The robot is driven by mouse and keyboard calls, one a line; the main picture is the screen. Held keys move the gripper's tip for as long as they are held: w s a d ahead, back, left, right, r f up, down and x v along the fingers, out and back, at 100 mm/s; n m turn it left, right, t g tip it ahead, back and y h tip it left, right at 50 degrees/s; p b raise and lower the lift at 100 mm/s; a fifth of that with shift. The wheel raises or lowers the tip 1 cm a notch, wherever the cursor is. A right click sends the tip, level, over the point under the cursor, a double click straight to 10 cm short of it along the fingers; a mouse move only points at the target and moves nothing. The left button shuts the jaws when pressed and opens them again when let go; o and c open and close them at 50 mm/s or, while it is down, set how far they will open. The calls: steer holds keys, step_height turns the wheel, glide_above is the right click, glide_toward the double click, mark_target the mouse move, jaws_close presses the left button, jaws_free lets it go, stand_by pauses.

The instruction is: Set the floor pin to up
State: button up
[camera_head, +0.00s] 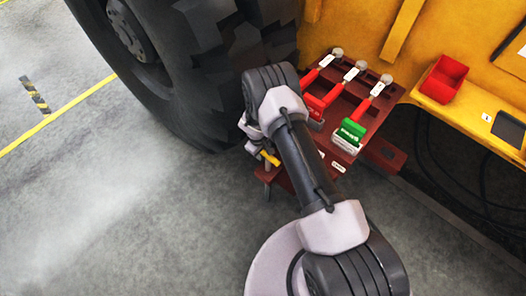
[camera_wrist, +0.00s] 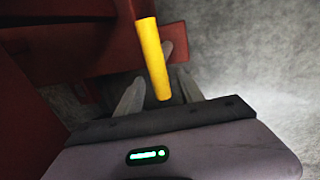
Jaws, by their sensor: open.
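A yellow bar (camera_wrist: 152,60), which looks like the handle of the floor pin, crosses the upper middle of the wrist view. It also shows as a small yellow piece (camera_head: 270,158) beside the dark red stand in the head view. My gripper (camera_wrist: 160,78) is open, with one grey finger on each side of the bar's lower end. I cannot tell whether either finger touches it. In the head view my gripper (camera_head: 262,165) is partly hidden by my arm. The rest of the pin is hidden, and its up or down setting cannot be read.
The dark red stand (camera_head: 385,101) carries several levers with red and green handles (camera_head: 349,132). A large black tyre (camera_head: 205,60) stands close to the left. A yellow ledge (camera_head: 458,116) holds a red bin (camera_head: 442,78) at right. Grey floor at left is clear.

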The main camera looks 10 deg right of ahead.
jaws_close()
steer(key=shift+r, duration=0.15)
stand_by(1.2)
